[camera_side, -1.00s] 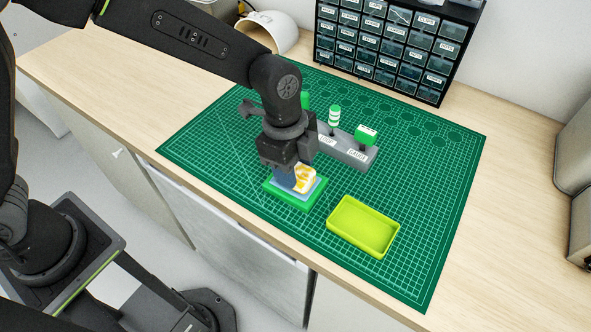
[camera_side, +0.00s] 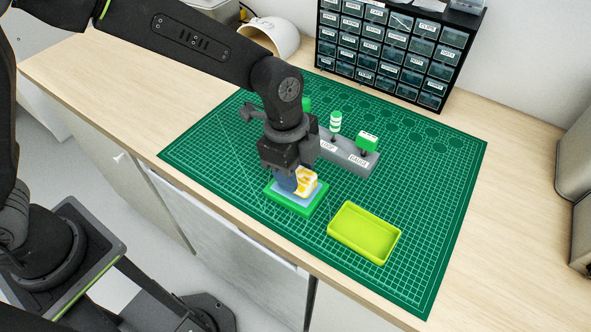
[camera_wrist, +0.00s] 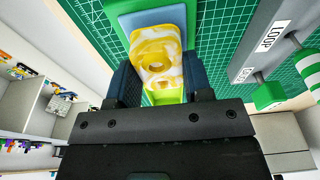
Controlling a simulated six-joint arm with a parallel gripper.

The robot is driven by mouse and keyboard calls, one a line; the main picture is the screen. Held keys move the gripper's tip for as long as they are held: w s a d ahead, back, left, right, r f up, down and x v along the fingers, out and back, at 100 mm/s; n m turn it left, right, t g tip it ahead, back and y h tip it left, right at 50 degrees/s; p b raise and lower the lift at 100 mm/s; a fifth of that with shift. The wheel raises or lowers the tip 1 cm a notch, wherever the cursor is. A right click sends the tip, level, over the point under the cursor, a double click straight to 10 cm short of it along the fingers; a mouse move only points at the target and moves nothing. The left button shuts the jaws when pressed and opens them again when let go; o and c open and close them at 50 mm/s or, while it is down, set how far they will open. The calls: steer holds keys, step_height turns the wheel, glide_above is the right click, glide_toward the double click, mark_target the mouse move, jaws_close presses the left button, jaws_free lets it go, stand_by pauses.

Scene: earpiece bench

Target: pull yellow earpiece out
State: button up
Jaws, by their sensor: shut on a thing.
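A yellow and white swirled earpiece (camera_side: 307,180) stands at a stepped block with a blue upper plate (camera_side: 318,190) and a green base (camera_side: 300,206). In the wrist view the earpiece (camera_wrist: 160,52) shows a rounded recess in its middle. My gripper (camera_wrist: 158,78) is shut on it, one dark blue finger on each side. In the side view my gripper (camera_side: 294,182) points down over the block and hides part of the earpiece. The blue plate shows beyond the earpiece in the wrist view (camera_wrist: 124,20). Whether the earpiece's lower end is still seated in the block cannot be told.
A yellow-green empty tray (camera_side: 364,232) lies to the right on the green cutting mat (camera_side: 425,235). A grey stand (camera_side: 350,155) labelled LOOP and GAUGE, holding green-topped tools, is close behind my gripper. A drawer cabinet (camera_side: 385,50) stands at the back.

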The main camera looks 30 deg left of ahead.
steer(key=shift+r, duration=1.2)
steer(key=shift+r, duration=3.05)
